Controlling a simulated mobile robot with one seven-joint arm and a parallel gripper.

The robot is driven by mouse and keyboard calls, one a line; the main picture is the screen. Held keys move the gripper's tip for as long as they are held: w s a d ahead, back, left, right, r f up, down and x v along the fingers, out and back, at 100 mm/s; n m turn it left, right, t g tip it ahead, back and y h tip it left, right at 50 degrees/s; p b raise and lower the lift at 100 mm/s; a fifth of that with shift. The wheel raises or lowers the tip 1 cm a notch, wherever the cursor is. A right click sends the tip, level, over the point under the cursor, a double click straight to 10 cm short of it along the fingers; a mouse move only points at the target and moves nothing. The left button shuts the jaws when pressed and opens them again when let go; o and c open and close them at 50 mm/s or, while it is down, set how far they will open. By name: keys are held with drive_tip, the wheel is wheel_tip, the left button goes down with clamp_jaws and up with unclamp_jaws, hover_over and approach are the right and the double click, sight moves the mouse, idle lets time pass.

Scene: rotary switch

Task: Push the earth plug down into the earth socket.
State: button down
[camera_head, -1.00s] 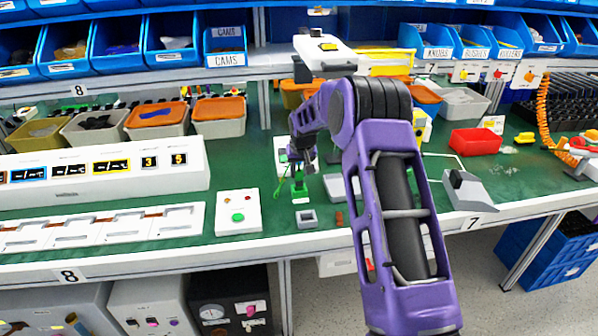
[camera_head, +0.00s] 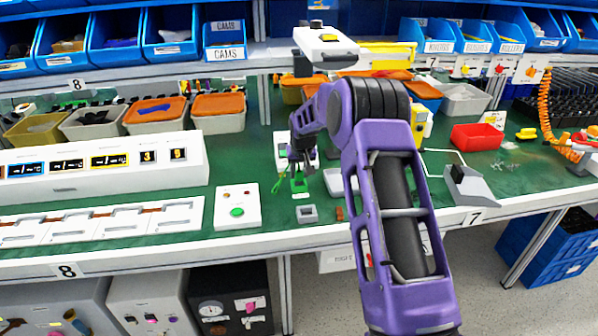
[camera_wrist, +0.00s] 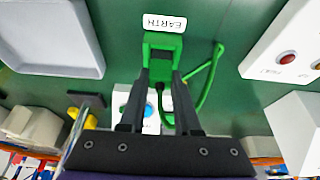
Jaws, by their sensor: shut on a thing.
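My gripper (camera_wrist: 160,78) is shut on the green earth plug (camera_wrist: 163,66); its two dark fingers stand either side of it in the wrist view. A green cable (camera_wrist: 207,78) loops away to the right. A green socket body (camera_wrist: 163,40) shows at the fingertips beside the white EARTH label (camera_wrist: 164,22). Plug and socket overlap here, so I cannot tell how deep the plug sits. In the head view my gripper (camera_head: 299,172) is low over the bench, with green parts (camera_head: 299,185) just under it; the fingers hide part of the plug.
A grey square tray (camera_wrist: 55,35) lies left of the label in the wrist view. A white box with a green button (camera_head: 237,211) stands left of my gripper in the head view. A small grey square piece (camera_head: 306,214) lies in front, near the bench edge (camera_head: 350,232).

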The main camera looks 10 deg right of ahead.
sight(299, 171)
drive_tip(key=shift+f+b, duration=0.3)
drive_tip(key=shift+f, duration=0.2)
drive_tip(key=c, duration=0.5)
unclamp_jaws()
drive_tip(key=shift+c, duration=0.2)
drive_tip(key=shift+r, duration=0.15)
drive_tip(key=v, duration=0.7)
drive_tip(key=shift+p, duration=0.3)
drive_tip(key=shift+s+r, duration=0.1)
drive_tip(key=shift+r, duration=0.05)
